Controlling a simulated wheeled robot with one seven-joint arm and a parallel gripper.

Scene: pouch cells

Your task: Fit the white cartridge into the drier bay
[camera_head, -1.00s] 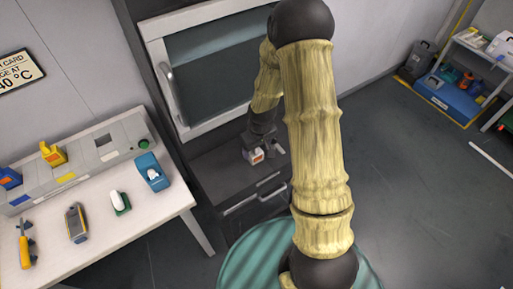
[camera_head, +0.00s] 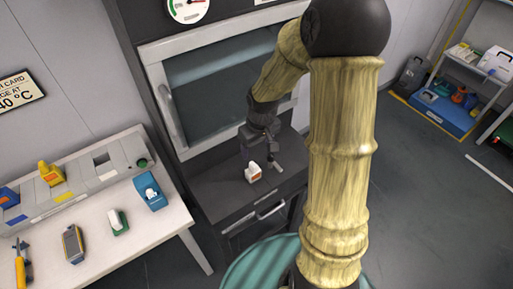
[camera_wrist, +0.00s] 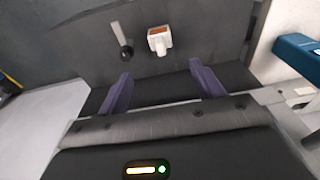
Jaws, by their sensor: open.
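The white cartridge (camera_head: 253,172), with an orange label, stands on the dark ledge (camera_head: 226,189) below a glass-fronted cabinet. In the wrist view the white cartridge (camera_wrist: 159,40) is beyond the fingertips, roughly between their lines. A grey console (camera_head: 75,184) on the white table has an empty square opening (camera_head: 102,160); whether this is the drier bay I cannot tell.
A small grey lever (camera_head: 275,165) stands close beside the cartridge. The cabinet handle (camera_head: 172,112) is to the left. Open floor lies at right.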

